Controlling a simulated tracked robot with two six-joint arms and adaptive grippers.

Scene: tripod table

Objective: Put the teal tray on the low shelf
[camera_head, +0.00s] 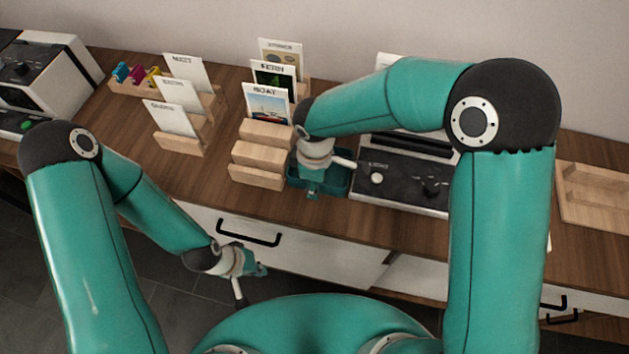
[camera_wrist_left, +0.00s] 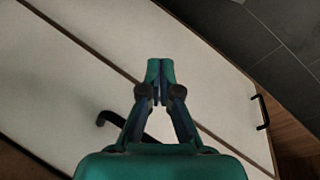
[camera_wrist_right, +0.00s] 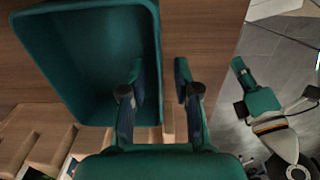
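The teal tray (camera_head: 340,187) sits on the wooden counter near its front edge, between the stepped wooden racks and the black-and-white machine. It is partly hidden by my right gripper (camera_head: 314,188). In the right wrist view the tray (camera_wrist_right: 90,60) is empty. My right gripper (camera_wrist_right: 159,80) is open there, with one finger over the tray's inside and the other outside its wall. I cannot tell whether they touch it. My left gripper (camera_head: 256,275) is in front of the white drawers; its fingertips meet with nothing between them in the left wrist view (camera_wrist_left: 160,65). I cannot make out a low shelf.
Stepped wooden racks (camera_head: 260,155) with upright cards stand left of the tray. The black-and-white machine (camera_head: 400,180) is close on its right. A wooden tray-like piece (camera_head: 595,195) lies at the far right. White drawers (camera_head: 290,257) with black handles are below the counter.

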